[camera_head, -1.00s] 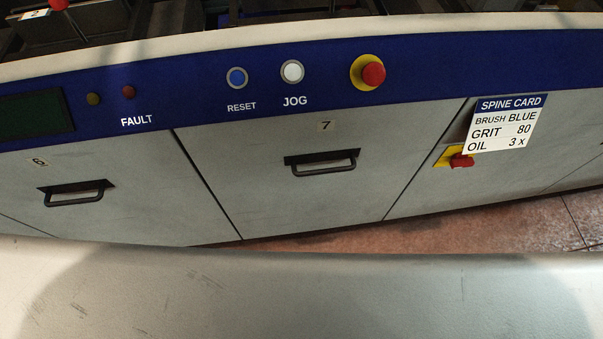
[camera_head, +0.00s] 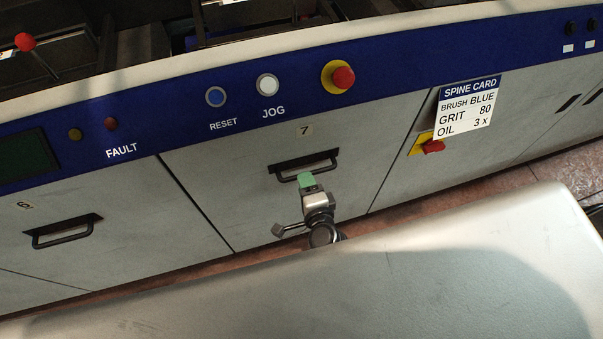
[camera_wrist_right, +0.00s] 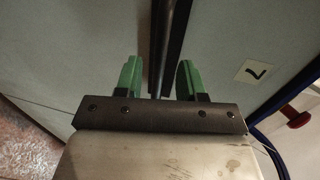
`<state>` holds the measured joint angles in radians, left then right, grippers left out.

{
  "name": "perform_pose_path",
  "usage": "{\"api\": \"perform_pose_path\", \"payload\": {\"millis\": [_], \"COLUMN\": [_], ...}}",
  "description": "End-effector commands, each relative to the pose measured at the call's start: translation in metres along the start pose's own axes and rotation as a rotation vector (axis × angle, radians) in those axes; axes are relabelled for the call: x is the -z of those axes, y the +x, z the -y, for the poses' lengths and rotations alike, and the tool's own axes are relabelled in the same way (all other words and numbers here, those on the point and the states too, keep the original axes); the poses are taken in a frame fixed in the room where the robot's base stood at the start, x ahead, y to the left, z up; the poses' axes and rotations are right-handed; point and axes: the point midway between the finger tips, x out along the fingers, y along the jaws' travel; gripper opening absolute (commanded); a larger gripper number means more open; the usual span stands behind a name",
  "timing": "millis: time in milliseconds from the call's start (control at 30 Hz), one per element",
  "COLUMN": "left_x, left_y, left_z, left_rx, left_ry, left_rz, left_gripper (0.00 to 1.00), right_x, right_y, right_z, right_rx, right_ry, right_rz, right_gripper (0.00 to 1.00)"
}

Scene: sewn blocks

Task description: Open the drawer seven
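Drawer seven (camera_head: 255,208) is a grey front panel marked with a small 7 label (camera_head: 304,131). It looks shut. Its dark bar handle (camera_head: 292,177) is near the panel's top middle. My right gripper (camera_head: 306,181) is at the handle, with a green fingertip over its lower edge. In the right wrist view, my right gripper (camera_wrist_right: 159,78) is open. Its two green fingers stand apart with the dark handle bar (camera_wrist_right: 166,40) running between them, and a gap shows on the left side. I cannot tell whether the right finger touches the bar. My left gripper is not in view.
Drawer six (camera_head: 110,225) with its own handle (camera_head: 65,232) is to the left. Above are RESET (camera_head: 215,96) and JOG (camera_head: 267,85) buttons and a red emergency stop (camera_head: 343,77). A red switch (camera_head: 432,146) and a SPINE CARD (camera_head: 468,108) are to the right.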

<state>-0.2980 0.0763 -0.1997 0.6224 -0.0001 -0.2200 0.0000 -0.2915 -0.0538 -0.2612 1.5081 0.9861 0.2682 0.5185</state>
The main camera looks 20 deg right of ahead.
Motion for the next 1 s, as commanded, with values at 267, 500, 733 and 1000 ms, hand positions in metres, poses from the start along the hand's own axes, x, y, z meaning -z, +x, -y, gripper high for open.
{"api": "perform_pose_path", "payload": {"millis": [267, 500, 733, 1000], "left_x": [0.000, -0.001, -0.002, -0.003], "left_y": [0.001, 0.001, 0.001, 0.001], "left_z": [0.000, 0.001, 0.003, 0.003], "left_rx": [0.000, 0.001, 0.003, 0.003], "left_ry": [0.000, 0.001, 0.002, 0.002], "left_rz": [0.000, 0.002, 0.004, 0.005], "left_gripper": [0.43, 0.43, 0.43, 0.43], "right_x": [0.000, 0.000, 0.000, 0.000], "right_y": [0.032, 0.035, 0.035, 0.035], "right_z": [0.000, 0.000, 0.000, 0.000], "right_rx": [-0.001, 0.000, -0.001, -0.001], "right_ry": [-0.002, -0.002, -0.002, -0.002], "right_rz": [0.001, 0.001, 0.001, 0.001], "right_gripper": [0.39, 0.39, 0.18, 0.00]}}
